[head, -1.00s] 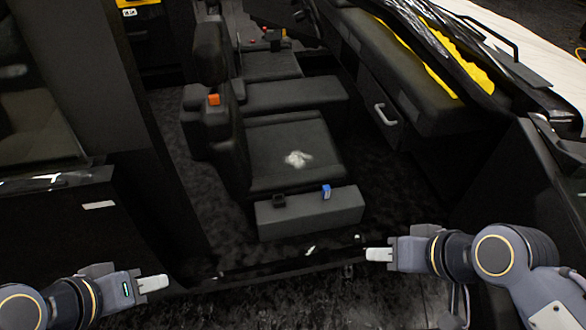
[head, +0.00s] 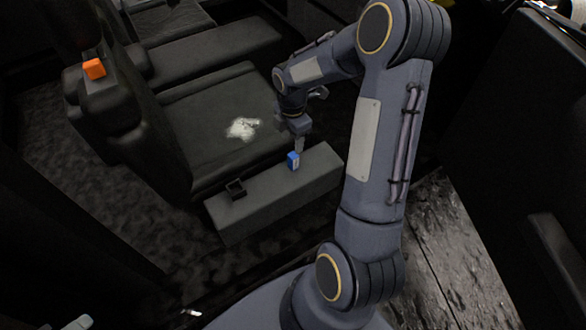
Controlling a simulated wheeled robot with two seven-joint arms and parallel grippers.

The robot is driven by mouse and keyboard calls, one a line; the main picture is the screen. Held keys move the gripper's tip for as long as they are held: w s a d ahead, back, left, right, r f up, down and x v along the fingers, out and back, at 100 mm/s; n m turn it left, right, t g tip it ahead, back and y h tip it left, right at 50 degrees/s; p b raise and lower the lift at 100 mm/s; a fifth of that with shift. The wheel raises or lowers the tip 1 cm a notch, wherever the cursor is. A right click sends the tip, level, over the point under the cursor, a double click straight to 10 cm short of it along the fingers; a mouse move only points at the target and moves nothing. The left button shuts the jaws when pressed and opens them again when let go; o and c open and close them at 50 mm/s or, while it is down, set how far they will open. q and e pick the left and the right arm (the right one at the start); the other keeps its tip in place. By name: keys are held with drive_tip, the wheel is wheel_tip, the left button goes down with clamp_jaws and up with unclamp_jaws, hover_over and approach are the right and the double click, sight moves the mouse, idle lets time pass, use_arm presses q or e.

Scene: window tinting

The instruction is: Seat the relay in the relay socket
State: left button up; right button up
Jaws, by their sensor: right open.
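The relay (head: 293,160), a small blue block with a pale side, stands on the dark grey ledge in front of the seat. The relay socket (head: 236,188), a small black open-topped box, sits on the same ledge to the left of the relay. My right gripper (head: 298,146) is open and points down just above the relay, with its fingertips at or close to the relay's top. Whether they touch it is too small to tell. My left gripper (head: 76,323) shows only as a pale grey tip at the bottom left edge, mostly cut off.
The ledge (head: 265,203) is bare between relay and socket. Behind it is a black seat cushion (head: 205,115) with a whitish patch (head: 243,128). An orange block (head: 94,69) sits on the seat's side at the left. My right arm covers the right middle.

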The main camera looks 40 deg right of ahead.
sight(293, 155)
wheel_tip(293, 155, down, 8)
drive_tip(key=shift+s+d+f+b, duration=0.1)
drive_tip(key=shift+d+b, duration=0.05)
drive_tip(key=shift+b, duration=0.85)
drive_tip(key=shift+c, duration=0.3)
drive_tip(key=c, duration=1)
